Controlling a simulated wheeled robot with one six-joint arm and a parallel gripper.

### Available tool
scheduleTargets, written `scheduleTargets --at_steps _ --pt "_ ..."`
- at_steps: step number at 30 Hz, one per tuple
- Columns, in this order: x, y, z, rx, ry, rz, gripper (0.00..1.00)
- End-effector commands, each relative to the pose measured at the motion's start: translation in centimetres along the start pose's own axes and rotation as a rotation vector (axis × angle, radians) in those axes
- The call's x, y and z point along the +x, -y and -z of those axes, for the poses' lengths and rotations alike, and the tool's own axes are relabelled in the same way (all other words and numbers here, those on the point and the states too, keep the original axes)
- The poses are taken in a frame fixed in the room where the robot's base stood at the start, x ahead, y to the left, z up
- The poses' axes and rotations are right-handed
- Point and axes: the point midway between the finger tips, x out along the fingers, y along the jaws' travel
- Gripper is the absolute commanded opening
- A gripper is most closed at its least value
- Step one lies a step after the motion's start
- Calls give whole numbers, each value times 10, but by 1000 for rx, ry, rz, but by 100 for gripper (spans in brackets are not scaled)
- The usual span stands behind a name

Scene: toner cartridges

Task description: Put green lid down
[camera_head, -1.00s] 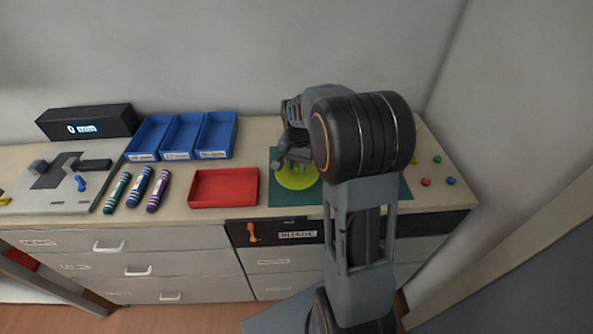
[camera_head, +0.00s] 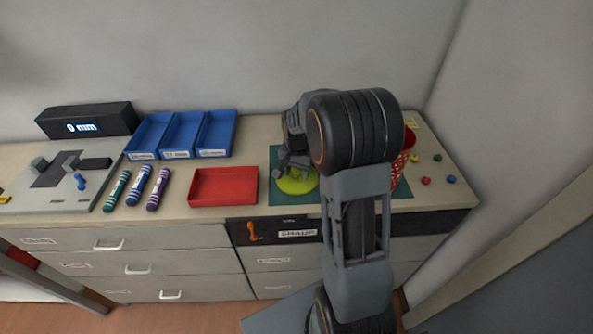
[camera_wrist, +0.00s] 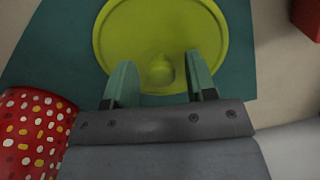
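The green lid (camera_head: 298,186) is a round yellow-green disc with a raised rim and a small centre knob. It appears to lie flat on the teal mat (camera_head: 280,201). In the wrist view the lid (camera_wrist: 130,35) fills the top middle, with its knob (camera_wrist: 160,72) between my two fingers. My gripper (camera_wrist: 159,62) is open, with a visible gap on both sides of the knob. In the head view my gripper (camera_head: 290,168) is over the lid's back part and hides some of it.
A red dotted cup (camera_head: 401,172) stands right of the lid, partly behind my arm; it also shows in the wrist view (camera_wrist: 32,130). A red tray (camera_head: 222,187) is to the left. Blue bins (camera_head: 182,135), crayons and several small coloured balls are farther off.

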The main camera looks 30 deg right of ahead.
Motion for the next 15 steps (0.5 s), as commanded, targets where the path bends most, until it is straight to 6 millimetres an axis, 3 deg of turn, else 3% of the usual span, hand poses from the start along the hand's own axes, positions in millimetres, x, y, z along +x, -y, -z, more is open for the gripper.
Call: scheduleTargets --at_steps 8,15 --pt "-2 0 0 0 0 0 54" --pt "-30 1 1 0 -5 3 54"
